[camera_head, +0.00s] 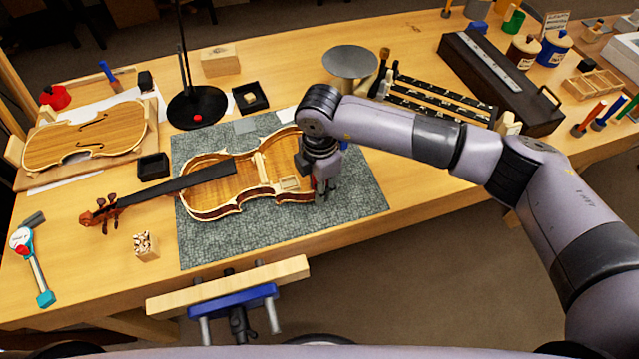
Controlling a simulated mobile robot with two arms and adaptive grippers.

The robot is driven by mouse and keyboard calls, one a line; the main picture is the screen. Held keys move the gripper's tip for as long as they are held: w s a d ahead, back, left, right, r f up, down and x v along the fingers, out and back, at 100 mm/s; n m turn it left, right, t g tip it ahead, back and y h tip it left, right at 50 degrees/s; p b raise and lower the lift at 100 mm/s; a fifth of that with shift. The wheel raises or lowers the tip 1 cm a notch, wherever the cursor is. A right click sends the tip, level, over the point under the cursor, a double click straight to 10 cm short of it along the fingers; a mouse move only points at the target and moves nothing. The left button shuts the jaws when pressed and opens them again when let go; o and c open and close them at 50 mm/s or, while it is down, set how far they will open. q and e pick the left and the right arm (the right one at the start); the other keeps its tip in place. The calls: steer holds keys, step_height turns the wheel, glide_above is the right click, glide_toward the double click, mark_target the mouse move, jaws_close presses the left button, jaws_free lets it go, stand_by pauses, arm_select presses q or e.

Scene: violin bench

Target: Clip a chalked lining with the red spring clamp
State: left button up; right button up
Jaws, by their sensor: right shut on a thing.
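An open violin body (215,200), its top off and its neck pointing left, lies on a grey mat (345,205). My right gripper (325,192) is at the right-hand end of the violin, over its rim, pointing down. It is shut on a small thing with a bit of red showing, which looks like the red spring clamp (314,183). The gripper's wrist and fingers hide most of it, and I cannot tell whether it touches the lining. Chalk marks on the linings are too small to make out. My left gripper is not in view.
The violin top (85,140) lies on a board at the left. A lamp stand (195,108) rises behind the mat. A small box of pegs (145,245) and a teal tool (38,270) are at the front left. A vise (235,295) juts from the front edge.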

steer(key=shift+f, duration=0.25)
steer(key=o, duration=1.1)
step_height(320, 180, up, 12)
steer(key=shift+r, duration=0.1)
